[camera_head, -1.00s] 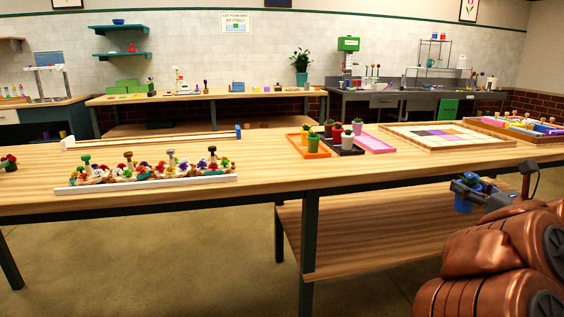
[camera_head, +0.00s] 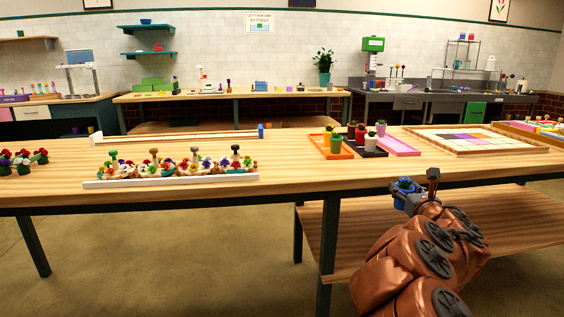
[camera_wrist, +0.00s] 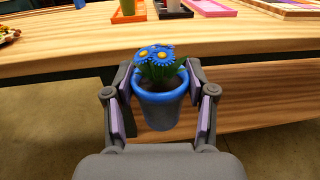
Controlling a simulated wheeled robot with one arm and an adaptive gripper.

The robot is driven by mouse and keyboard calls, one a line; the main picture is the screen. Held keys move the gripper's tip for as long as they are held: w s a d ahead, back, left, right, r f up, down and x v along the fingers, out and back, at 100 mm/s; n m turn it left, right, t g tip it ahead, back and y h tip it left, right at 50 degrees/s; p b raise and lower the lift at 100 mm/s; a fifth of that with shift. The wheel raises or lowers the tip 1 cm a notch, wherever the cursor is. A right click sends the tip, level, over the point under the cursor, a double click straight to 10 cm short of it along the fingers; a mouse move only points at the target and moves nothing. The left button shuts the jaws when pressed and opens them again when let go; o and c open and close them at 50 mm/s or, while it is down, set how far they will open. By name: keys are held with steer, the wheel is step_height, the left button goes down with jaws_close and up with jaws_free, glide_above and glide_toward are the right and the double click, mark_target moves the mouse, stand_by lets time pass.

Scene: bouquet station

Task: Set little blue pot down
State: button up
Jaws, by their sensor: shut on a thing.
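The little blue pot (camera_wrist: 159,108) has a bright blue rim, dark soil and blue flowers with yellow centres. My gripper (camera_wrist: 158,88) is shut on it, one finger on each side, and the pot is upright in the wrist view. In the head view, the pot (camera_head: 404,186) shows small and partly covered by my gripper (camera_head: 408,190), just in front of the long table's near edge. Below the pot in the wrist view is the lower wooden shelf, with a gap between.
The long wooden table (camera_head: 300,178) has bare room along its front edge. On it are an orange tray (camera_head: 338,153) with a green pot, a black tray (camera_head: 372,153), a pink tray (camera_head: 402,148), a pale-tiled board (camera_head: 455,140) and a white-edged flower row (camera_head: 170,180).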

steer(key=w+a+f, duration=0.2)
steer(key=a+f, duration=0.1)
steer(key=a, duration=0.5)
steer(key=w+a+f, duration=0.2)
steer(key=a+f, duration=0.2)
steer(key=a, duration=0.4)
step_height(320, 180, up, 26)
steer(key=p, duration=2.5)
steer(key=shift+h+p, duration=0.3)
steer(key=shift+p, duration=0.1)
